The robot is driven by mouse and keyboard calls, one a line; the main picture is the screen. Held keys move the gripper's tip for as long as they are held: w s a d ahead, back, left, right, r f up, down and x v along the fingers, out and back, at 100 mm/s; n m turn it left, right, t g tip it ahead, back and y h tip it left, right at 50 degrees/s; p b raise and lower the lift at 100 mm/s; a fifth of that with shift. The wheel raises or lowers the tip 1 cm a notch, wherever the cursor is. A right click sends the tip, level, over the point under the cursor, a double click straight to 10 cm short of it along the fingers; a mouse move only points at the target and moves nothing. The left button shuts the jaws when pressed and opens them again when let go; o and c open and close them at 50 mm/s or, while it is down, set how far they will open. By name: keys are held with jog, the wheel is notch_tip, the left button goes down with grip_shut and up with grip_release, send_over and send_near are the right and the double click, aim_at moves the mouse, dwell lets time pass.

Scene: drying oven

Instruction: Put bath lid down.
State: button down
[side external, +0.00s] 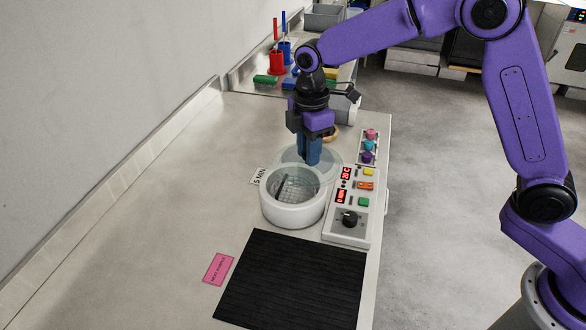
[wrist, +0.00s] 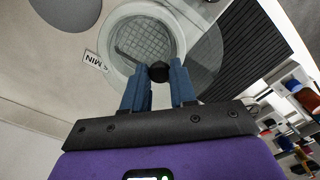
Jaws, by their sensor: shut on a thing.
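The bath (side external: 291,216) is a round white tub with a mesh floor, and a dark rod-like thing (side external: 281,187) shows inside it. The bath lid (side external: 333,168) is a clear round disc behind the bath, overlapping its far rim in the side view. My gripper (side external: 309,160) points down with its blue fingers at the middle of the lid. In the wrist view, the fingers (wrist: 158,84) are shut on the lid's black knob (wrist: 158,71). The clear lid (wrist: 206,58) partly overlaps the open bath (wrist: 108,47) there. I cannot tell whether the lid touches the table.
A control panel (side external: 347,226) with displays, buttons and a dial stands right of the bath. A black mat (side external: 290,280) and pink label (side external: 218,269) lie in front. Coloured racks (side external: 276,62) stand behind. The left tabletop is clear.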

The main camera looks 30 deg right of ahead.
aim_at(296, 157)
jog(key=w+f, duration=0.1)
jog(key=f, duration=0.1)
jog(key=w+a+f, duration=0.1)
jog(key=w+f, duration=0.1)
jog(key=shift+a, duration=0.15)
jog(key=f, duration=0.2)
jog(key=shift+w+a+f, duration=0.15)
jog(key=shift+w+f, duration=0.2)
jog(key=shift+f, duration=0.5)
jog(key=shift+f, duration=0.2)
jog(key=c, duration=0.9)
grip_release()
notch_tip(296, 157, up, 18)
jog(key=a, duration=0.1)
jog(key=shift+f, duration=0.25)
